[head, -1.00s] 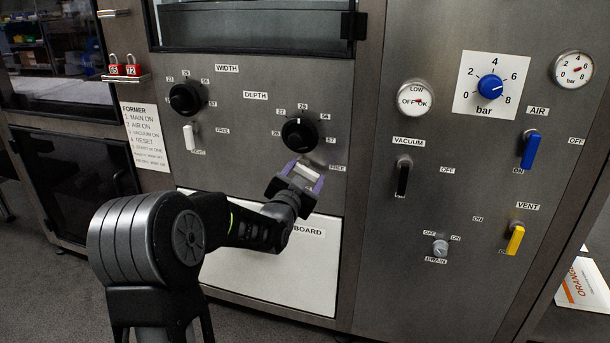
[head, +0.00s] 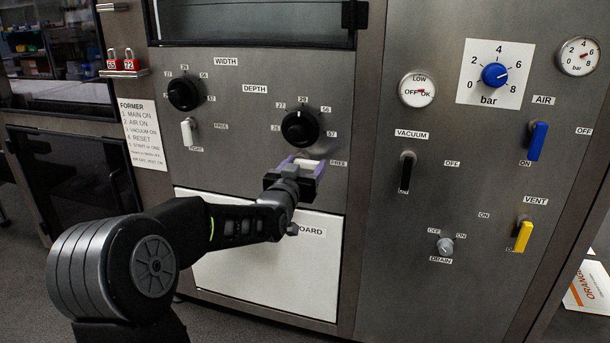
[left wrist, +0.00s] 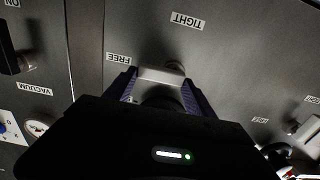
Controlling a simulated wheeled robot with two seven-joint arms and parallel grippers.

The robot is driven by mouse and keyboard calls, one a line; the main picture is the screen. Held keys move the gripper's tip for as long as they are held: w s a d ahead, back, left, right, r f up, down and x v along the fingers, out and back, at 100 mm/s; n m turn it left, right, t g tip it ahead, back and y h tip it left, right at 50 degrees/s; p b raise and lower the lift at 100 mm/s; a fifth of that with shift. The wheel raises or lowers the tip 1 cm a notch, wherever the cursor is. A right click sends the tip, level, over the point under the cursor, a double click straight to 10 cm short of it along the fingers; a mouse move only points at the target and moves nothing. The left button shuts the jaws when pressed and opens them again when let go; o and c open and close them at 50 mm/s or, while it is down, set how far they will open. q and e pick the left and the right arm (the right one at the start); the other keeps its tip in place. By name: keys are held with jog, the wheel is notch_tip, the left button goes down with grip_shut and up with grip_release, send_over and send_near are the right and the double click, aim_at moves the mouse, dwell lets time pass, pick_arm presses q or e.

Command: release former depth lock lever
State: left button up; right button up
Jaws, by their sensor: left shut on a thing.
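The depth lock lever (left wrist: 162,76) is a pale bar on a round pivot, seen in the left wrist view between my purple fingertips. It also shows in the head view (head: 311,163), below the black depth knob (head: 300,128). My left gripper (head: 304,167) is shut on it, and it shows in the left wrist view too (left wrist: 160,88). The FREE label (head: 338,163) is right of the lever in the head view. The TIGHT label (left wrist: 188,20) shows only in the left wrist view. The fingers hide part of the lever, so its exact angle is unclear. My right gripper is not in view.
The white width lock lever (head: 187,131) hangs down at the left, under the width knob (head: 184,94). A white board panel (head: 250,270) lies below my left arm. The black vacuum lever (head: 405,172) stands to the right.

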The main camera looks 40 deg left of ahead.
pick_arm(q)
jog(key=o, duration=1.4)
jog(key=p+v, duration=0.1)
jog(key=v, duration=0.6)
jog(key=shift+s+d+p, duration=0.15)
jog(key=shift+s+p, duration=0.15)
jog(key=shift+s, duration=0.05)
